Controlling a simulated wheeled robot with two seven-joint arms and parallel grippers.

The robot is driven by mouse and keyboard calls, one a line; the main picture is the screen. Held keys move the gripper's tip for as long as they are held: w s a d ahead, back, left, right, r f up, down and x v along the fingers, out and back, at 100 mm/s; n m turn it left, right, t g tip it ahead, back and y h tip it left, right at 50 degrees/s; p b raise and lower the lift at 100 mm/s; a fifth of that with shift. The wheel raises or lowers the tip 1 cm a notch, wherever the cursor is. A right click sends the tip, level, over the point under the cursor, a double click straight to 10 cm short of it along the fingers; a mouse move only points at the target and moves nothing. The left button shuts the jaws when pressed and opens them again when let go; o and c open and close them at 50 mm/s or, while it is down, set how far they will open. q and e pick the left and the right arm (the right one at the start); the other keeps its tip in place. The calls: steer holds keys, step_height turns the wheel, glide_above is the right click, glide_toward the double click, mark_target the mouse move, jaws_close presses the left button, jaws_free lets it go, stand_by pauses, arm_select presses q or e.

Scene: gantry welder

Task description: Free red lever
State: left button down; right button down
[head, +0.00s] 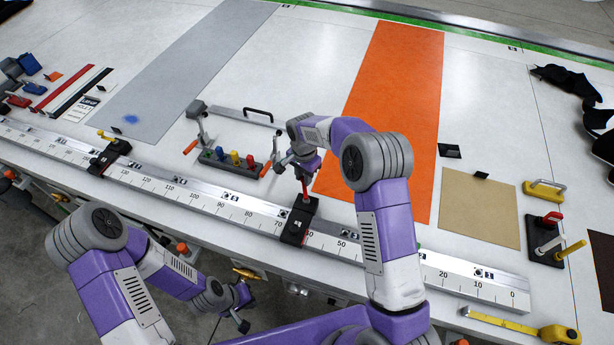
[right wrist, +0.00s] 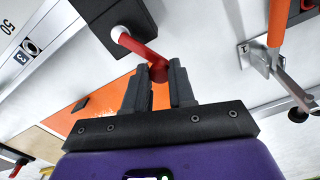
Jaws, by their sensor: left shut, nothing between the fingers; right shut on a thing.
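The red lever (right wrist: 140,46) shows in the right wrist view, rising from a light hub on a black stop block (right wrist: 108,18). Its rounded end lies between the fingertips of my right gripper (right wrist: 159,76), which is shut on it. In the head view the block (head: 298,222) sits across the ruler rail (head: 215,195), with my right gripper (head: 303,176) just above it, covering part of the lever. My left gripper (head: 243,318) is shut and empty, low in front of the table edge.
A toggle clamp with orange handles (head: 190,146) and a rack of coloured pegs (head: 232,158) stand just left of my right gripper. Another black stop (head: 108,157) sits further left on the rail. An orange sheet (head: 395,90) lies behind. A tape measure (head: 558,334) lies front right.

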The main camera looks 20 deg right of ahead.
steer(key=shift+s+a+n+b, duration=0.35)
steer(key=shift+a+n, duration=0.5)
steer(key=shift+n, duration=1.15)
steer(key=shift+s+a+n+b, duration=0.3)
steer(key=shift+a+n, duration=0.6)
steer(key=shift+n, duration=1.1)
steer(key=shift+s+a+n+b, duration=0.35)
steer(key=shift+a+n, duration=0.5)
steer(key=shift+n, duration=1.15)
steer(key=c, duration=0.9)
jaws_free()
steer(key=shift+c, duration=0.2)
step_height(320, 180, up, 8)
steer(key=shift+f, duration=0.2)
